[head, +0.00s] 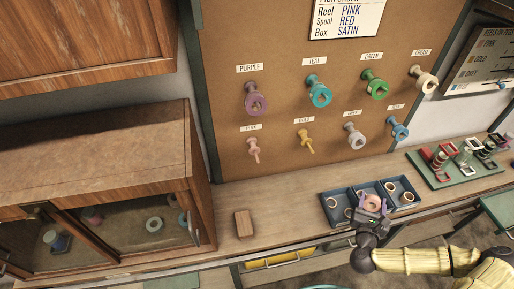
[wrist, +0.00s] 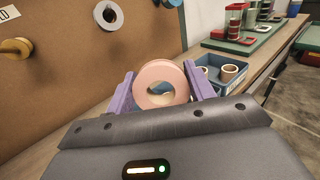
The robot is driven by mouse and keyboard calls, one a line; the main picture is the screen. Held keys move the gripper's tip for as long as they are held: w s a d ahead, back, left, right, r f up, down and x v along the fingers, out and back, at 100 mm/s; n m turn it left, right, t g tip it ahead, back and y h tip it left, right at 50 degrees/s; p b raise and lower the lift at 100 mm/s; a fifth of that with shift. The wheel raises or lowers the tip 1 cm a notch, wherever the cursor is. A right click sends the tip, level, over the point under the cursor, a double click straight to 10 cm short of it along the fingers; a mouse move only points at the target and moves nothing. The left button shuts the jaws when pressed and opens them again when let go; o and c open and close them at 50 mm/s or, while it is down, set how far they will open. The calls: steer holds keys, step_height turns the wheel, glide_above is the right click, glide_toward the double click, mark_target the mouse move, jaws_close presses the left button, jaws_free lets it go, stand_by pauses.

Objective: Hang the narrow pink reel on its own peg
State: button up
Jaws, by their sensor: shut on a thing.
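The narrow pink reel (head: 373,203) is held in my gripper (head: 372,212), above the blue tray. In the wrist view the pink reel (wrist: 162,84) stands between the two purple fingers of my gripper (wrist: 160,92), its ring face and hole towards the camera. The peg labelled PINK (head: 254,149) is on the brown pegboard (head: 285,100), lower row at the far left, bare and pink. My gripper is to the right of this peg and lower. The PINK peg does not show in the wrist view.
Purple (head: 256,98), teal, green, cream, grey and blue pegs carry reels; the gold peg (head: 305,140) looks bare. The blue tray (head: 333,222) holds several small rings. A wooden block (head: 244,223) stands on the counter left of it. A green rack (head: 455,182) stands right.

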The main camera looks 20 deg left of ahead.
steer(key=shift+s+d+f, duration=0.1)
steer(key=shift+s+f, duration=0.1)
steer(key=shift+f, duration=0.2)
steer(key=s+f, duration=0.4)
steer(key=shift+f, duration=0.35)
